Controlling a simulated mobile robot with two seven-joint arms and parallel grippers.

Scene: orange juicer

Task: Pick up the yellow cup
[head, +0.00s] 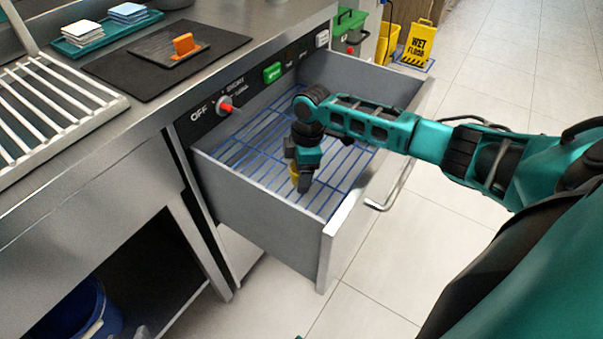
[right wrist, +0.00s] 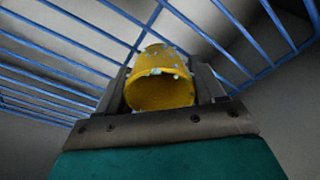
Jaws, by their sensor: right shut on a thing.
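The yellow cup (right wrist: 160,82) is between the two fingers of my right gripper (right wrist: 163,90) in the right wrist view, with its open mouth towards the camera. Small pale bits stick to its rim and side. In the head view my right gripper (head: 304,178) reaches down into the open drawer, and only a small part of the cup (head: 294,175) shows beside the fingers. The gripper is shut on the cup. The blue wire rack (head: 262,150) lies below it; I cannot tell whether the cup touches the rack. My left gripper is not in view.
The drawer's front wall (head: 375,190) and left side wall (head: 255,195) stand around the gripper. Above it is a panel with a red knob (head: 226,106) and a green switch (head: 272,73). The counter holds a black mat (head: 125,72) and a white rack (head: 45,105).

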